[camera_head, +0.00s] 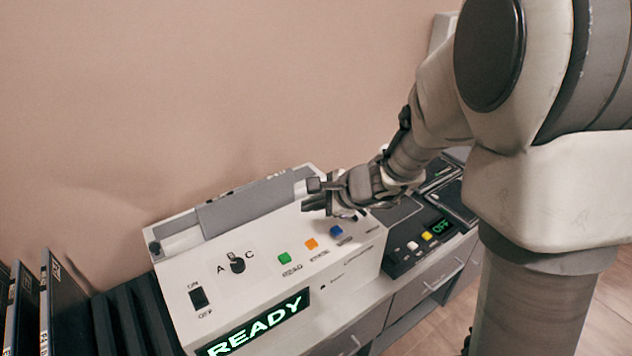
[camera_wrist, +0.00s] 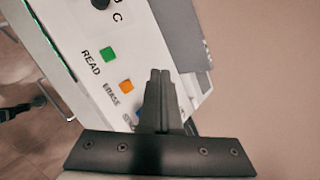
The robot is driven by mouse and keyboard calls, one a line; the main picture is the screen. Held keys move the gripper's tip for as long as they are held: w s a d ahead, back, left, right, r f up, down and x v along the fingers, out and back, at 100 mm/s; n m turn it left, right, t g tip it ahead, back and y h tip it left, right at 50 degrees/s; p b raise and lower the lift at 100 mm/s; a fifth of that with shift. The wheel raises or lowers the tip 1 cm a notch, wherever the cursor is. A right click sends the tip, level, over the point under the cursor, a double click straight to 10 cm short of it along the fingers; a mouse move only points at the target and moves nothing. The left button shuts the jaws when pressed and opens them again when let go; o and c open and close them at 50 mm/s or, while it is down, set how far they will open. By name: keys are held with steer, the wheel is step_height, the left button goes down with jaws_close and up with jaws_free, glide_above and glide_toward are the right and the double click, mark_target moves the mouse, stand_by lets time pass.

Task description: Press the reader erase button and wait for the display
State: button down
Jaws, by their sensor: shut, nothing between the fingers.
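The reader is a white box (camera_head: 262,295) in the middle of the head view. Its front display (camera_head: 253,324) shows READY in green letters. The orange erase button (camera_head: 311,244) sits between a green button (camera_head: 284,258) and a blue button (camera_head: 336,231). In the wrist view the orange button (camera_wrist: 126,86) has the label ERASE beside it, and the green one (camera_wrist: 107,54) reads READ. My gripper (camera_head: 310,195) is shut and empty above the back of the reader, apart from the buttons. In the wrist view its fingertips (camera_wrist: 160,74) show right of the orange button.
The reader also has a knob (camera_head: 237,263) marked A and C and an on/off switch (camera_head: 198,298). To its right a dark device (camera_head: 420,245) shows OFF, with white, yellow and red buttons. Dark upright cassettes (camera_head: 62,300) stand at the left. A wall is behind.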

steer(key=shift+w+d+f+m, duration=0.55)
steer(key=shift+w+f+m, duration=0.1)
steer(key=shift+f+m, duration=0.15)
steer(key=b, duration=0.6)
glide_above(316, 244)
step_height(316, 244, down, 7)
steer(key=shift+f, duration=0.1)
steer(key=shift+f+b, duration=0.75)
steer(key=shift+b, duration=0.05)
steer(key=shift+f, duration=0.15)
stand_by(0.8)
steer(key=shift+f+b, duration=0.3)
steer(key=shift+b, duration=0.4)
